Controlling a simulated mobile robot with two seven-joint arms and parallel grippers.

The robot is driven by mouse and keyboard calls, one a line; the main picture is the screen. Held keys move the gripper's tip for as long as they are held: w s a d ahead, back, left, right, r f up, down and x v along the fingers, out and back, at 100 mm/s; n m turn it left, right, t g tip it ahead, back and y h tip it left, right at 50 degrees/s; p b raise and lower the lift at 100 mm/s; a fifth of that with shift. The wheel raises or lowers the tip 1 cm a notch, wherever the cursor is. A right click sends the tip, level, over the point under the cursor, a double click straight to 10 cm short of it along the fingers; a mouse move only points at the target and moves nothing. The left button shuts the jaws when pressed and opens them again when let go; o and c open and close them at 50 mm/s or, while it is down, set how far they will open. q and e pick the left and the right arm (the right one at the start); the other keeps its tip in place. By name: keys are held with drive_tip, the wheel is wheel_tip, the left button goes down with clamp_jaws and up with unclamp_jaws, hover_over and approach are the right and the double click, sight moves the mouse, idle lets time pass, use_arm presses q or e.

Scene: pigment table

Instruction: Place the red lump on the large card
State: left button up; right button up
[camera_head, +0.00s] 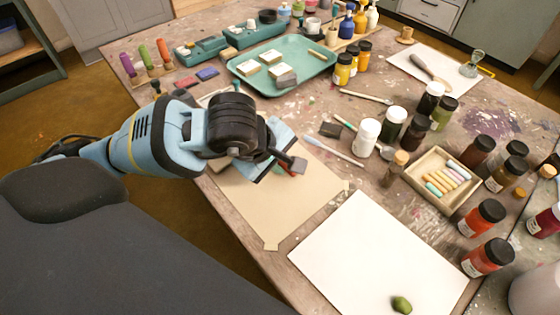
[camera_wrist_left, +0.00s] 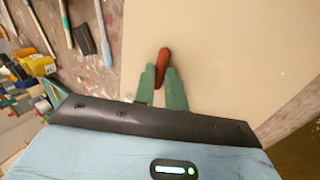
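The red lump (camera_wrist_left: 162,66) is long and brick-red. In the left wrist view it sits between the two green fingertips of my left gripper (camera_wrist_left: 161,82), which touch its sides. In the head view my left gripper (camera_head: 288,160) is over the tan sheet, and a bit of the red lump (camera_head: 298,167) shows at its tips. I cannot tell whether the lump touches the sheet. The large white card (camera_head: 370,250) lies to the right and nearer, with a dark green lump (camera_head: 401,305) near its front edge. My right gripper is not in view.
The tan sheet (camera_head: 262,212) is taped to the table. Right of it stand several paint jars (camera_head: 366,137) and a tray of pastels (camera_head: 430,165). More jars (camera_head: 482,217) line the card's right side. A teal tray (camera_head: 310,65) is behind. Most of the white card is bare.

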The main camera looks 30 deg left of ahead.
use_arm(q)
drive_tip(key=shift+s+f, duration=0.3)
drive_tip(key=shift+f, duration=0.3)
drive_tip(key=shift+w+r+p, duration=0.1)
drive_tip(key=shift+r+p, duration=0.45)
drive_tip(key=shift+p, duration=0.05)
drive_tip(key=v, duration=1.2)
drive_tip(key=shift+w+r+p, duration=0.2)
drive_tip(key=shift+r+p, duration=0.05)
drive_tip(key=shift+p, duration=0.2)
